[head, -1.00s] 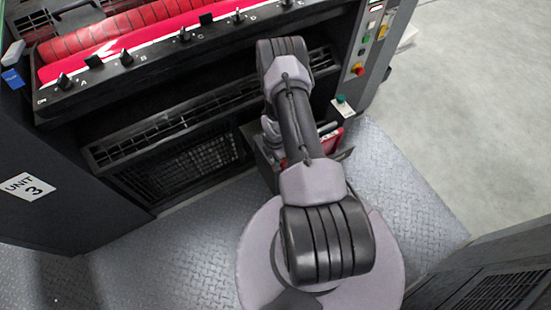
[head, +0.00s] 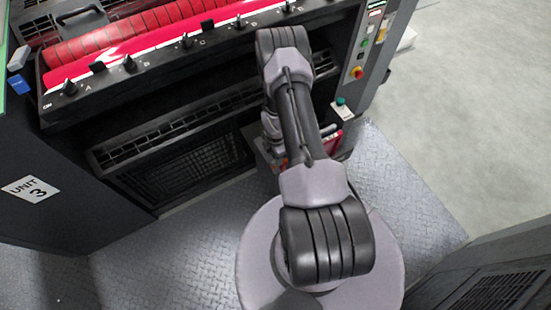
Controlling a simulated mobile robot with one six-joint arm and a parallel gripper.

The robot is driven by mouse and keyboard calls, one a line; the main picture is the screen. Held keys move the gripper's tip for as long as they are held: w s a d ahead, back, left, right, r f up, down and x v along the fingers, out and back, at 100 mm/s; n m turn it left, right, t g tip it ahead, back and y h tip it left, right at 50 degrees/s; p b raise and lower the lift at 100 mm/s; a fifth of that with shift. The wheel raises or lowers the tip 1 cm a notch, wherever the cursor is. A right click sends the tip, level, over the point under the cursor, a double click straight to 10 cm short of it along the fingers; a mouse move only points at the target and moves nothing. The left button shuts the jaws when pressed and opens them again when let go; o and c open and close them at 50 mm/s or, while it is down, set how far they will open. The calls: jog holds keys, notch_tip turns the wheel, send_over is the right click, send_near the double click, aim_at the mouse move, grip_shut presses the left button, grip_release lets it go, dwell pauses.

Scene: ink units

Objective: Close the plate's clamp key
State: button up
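The press unit's red roller (head: 150,28) lies in its trough at the upper left of the head view. A dark rail (head: 160,58) in front of it carries several small black keys, with letters such as A, B and C beside them. Key A (head: 69,87) and key B (head: 129,63) stand up from the rail. I cannot tell which one is the plate's clamp key, and no separate plate is clear. My arm reaches toward the unit's front, and its end is hidden behind my own links, so my gripper does not show.
A control panel (head: 367,45) with coloured buttons is on the unit's right side. A box with a green button (head: 341,103) sits below it. A "UNIT 3" side panel (head: 30,189) stands at left. A dark cabinet (head: 490,275) is at lower right. Tread-plate floor (head: 170,245) is open at lower left.

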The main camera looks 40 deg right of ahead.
notch_tip(320, 180, up, 13)
jog(key=p, duration=0.4)
